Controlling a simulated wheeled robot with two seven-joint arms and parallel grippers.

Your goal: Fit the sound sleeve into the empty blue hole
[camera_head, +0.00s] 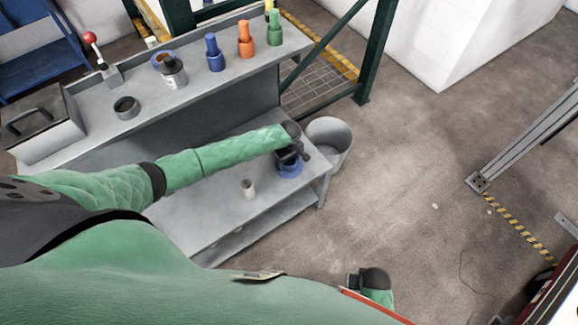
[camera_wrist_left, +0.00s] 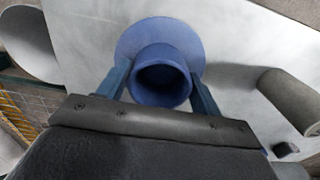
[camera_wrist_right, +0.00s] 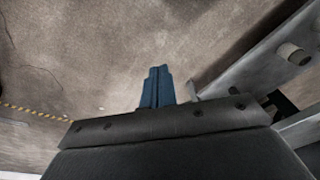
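A blue flanged piece with a round open hole (camera_head: 289,170) stands on the lower bench shelf, under my left gripper (camera_head: 291,155). In the left wrist view its blue collar (camera_wrist_left: 162,55) is between the two spread fingers (camera_wrist_left: 162,88); I cannot tell whether they touch it. The hole looks dark and empty. A pale grey sleeve (camera_head: 248,187) stands upright on the same shelf, left of the blue piece, and shows in the left wrist view (camera_wrist_left: 290,100). Which sleeve is sound is not clear. My right gripper (camera_wrist_right: 157,88) has its fingers together, empty, away from the bench.
A grey bin (camera_head: 328,140) stands just right of the shelf. The upper shelf holds a dark ring (camera_head: 126,107), a grey cylinder (camera_head: 174,75) with a blue ring (camera_head: 163,58), and blue (camera_head: 215,55), orange (camera_head: 246,42) and green (camera_head: 275,30) pieces.

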